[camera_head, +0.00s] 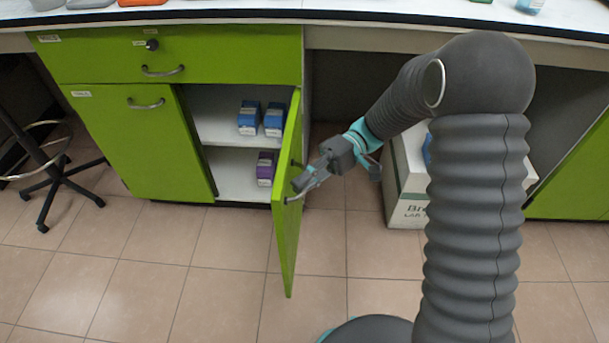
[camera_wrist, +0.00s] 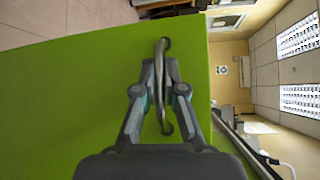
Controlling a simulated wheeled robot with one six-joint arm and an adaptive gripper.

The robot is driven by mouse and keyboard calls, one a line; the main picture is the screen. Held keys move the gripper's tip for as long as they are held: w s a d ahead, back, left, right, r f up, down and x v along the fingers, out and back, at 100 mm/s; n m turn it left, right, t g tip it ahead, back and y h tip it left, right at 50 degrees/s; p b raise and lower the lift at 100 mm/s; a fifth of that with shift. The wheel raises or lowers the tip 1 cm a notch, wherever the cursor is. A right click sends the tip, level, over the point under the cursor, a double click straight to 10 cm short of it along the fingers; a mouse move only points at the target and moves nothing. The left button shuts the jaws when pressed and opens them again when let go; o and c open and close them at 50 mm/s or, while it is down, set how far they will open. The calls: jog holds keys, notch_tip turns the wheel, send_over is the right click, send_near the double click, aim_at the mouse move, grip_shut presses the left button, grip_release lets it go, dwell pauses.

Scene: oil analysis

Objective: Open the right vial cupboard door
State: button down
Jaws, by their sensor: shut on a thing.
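The right vial cupboard door (camera_head: 287,215) is green and stands swung well out from the cabinet, seen nearly edge-on in the head view. Its green face (camera_wrist: 75,100) fills much of the wrist view. My gripper (camera_head: 297,186) is at the door's outer face, shut on the metal handle (camera_wrist: 161,60). In the wrist view, the fingers of my gripper (camera_wrist: 160,68) close around the middle of the handle. The open cupboard shows white shelves (camera_head: 237,187) with blue boxes (camera_head: 249,117) above and a purple box (camera_head: 265,168) below.
The left cupboard door (camera_head: 140,140) is closed, under a closed green drawer (camera_head: 220,55). A white carton (camera_head: 407,180) stands on the floor right of the door, behind my arm. A stool (camera_head: 50,165) is at the left. The tiled floor (camera_head: 150,270) in front is clear.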

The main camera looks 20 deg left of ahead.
jog(key=shift+w, duration=0.1)
dwell(0.3)
jog(key=c, duration=1.2)
grip_release()
jog(key=shift+d, duration=0.1)
jog(key=shift+c, duration=0.2)
jog(key=v, duration=0.7)
jog(key=shift+w, duration=0.2)
jog(key=shift+r, duration=0.1)
